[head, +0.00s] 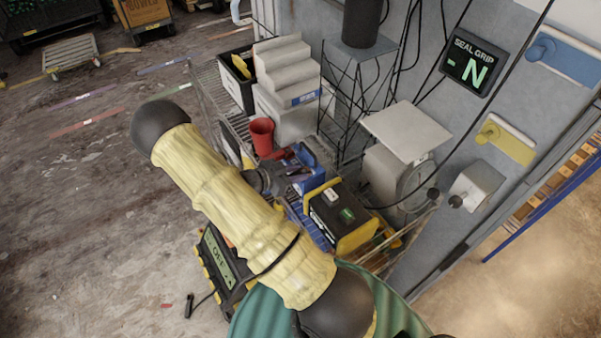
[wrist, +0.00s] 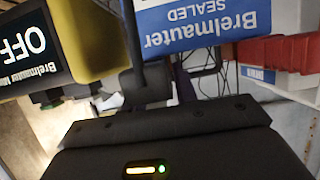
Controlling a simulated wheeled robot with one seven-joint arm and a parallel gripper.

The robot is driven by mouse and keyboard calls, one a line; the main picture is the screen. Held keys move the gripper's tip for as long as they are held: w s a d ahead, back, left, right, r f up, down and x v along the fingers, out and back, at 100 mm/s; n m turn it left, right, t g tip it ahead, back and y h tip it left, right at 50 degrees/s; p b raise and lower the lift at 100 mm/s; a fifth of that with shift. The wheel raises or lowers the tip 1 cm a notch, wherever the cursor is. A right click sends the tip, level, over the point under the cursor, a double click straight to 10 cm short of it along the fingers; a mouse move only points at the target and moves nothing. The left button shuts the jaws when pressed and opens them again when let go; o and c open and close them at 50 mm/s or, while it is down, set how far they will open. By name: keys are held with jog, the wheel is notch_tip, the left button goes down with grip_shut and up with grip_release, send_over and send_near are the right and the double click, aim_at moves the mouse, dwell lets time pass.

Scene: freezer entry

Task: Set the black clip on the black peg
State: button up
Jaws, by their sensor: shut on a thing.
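My gripper (head: 283,176) is over the wire cart and shut on a small dark thing, which I take to be the black clip; its outline is largely hidden by my arm in the head view. In the wrist view a dark block on a stem (wrist: 148,86) shows just beyond the black gripper body, and I cannot separate clip from finger there. The black peg (head: 456,201) sticks out from a pale grey block on the grey wall, to the right of my gripper and well apart from it.
The cart holds a red cup (head: 262,135), a blue box (head: 309,172), and a yellow-and-black device (head: 343,215). A grey machine (head: 392,185) stands between gripper and peg. Dark cables hang nearby.

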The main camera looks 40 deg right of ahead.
aim_at(296, 174)
notch_tip(296, 174, up, 10)
jog(key=b, duration=0.3)
dwell(0.4)
jog(key=shift+r, duration=0.1)
dwell(0.4)
notch_tip(296, 174, up, 4)
jog(key=p, duration=0.4)
dwell(0.7)
jog(key=shift+f, duration=0.2)
